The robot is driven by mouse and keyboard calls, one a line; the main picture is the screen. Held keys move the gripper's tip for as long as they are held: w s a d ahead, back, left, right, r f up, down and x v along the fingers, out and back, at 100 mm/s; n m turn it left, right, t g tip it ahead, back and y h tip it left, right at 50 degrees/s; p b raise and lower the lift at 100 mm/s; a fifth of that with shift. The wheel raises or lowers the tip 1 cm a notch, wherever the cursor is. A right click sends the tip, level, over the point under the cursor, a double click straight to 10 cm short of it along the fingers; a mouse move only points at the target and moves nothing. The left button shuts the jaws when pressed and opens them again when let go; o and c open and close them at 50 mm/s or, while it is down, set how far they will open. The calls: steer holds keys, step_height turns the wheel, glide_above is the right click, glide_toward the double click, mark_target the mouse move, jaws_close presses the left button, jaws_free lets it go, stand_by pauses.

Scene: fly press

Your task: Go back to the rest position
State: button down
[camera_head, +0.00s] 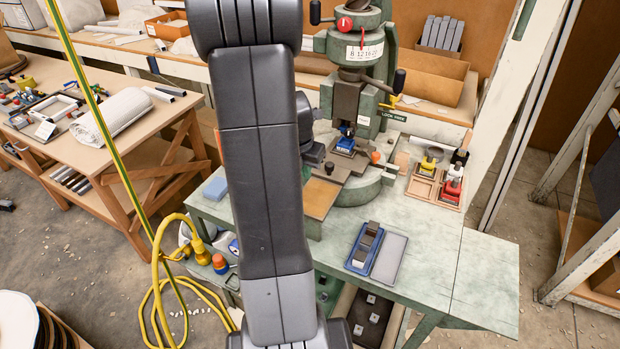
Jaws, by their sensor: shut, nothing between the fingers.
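My arm runs upright through the middle of the view. My gripper (314,153) shows only in part, a dark shape at the right edge of the arm, left of the press; its fingers are mostly hidden. It appears shut, with nothing seen in it. The green fly press (362,50) stands at the back of the green bench (440,262). A blue block (345,144) sits under its ram.
A blue tray with dark and light blocks (365,248) lies beside a grey plate (389,258) on the bench front. A wooden tray with small colored-top items (437,184) stands right. The bench's right end is clear.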

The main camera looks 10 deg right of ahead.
steer(key=shift+v, duration=2.65)
steer(key=shift+s+f, duration=0.2)
